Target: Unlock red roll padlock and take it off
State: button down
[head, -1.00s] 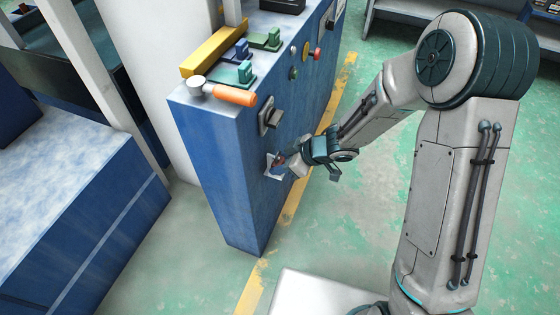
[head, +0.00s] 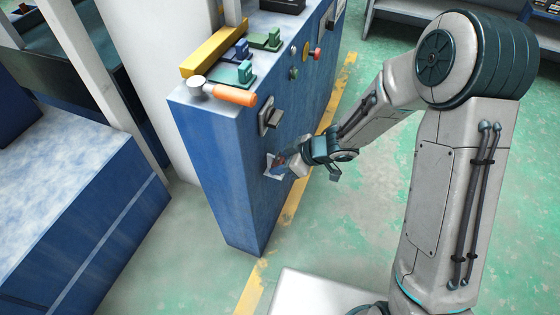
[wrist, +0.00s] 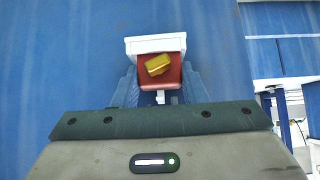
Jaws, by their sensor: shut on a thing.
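The red padlock (wrist: 155,81) shows in the wrist view in front of a white plate (wrist: 155,44) on the blue cabinet side. A gold-yellow piece (wrist: 158,65) lies tilted on its top. My gripper (wrist: 160,88) has one blue finger on each side of the red body and is shut on it. In the head view my gripper (head: 282,162) is at the white plate (head: 271,168) low on the blue cabinet's side, and it mostly hides the padlock. I cannot tell whether the padlock is locked.
The blue cabinet (head: 215,165) carries a grey switch (head: 269,117) above my gripper and a red knob (head: 315,54) farther along. An orange-handled tool (head: 235,96) and green and blue clamps (head: 233,73) are on its top. The green floor right of it is open.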

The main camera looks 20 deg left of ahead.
aim_at(282, 162)
jog(key=shift+r, duration=0.15)
jog(key=shift+r+p, duration=1.65)
jog(key=shift+p, duration=0.7)
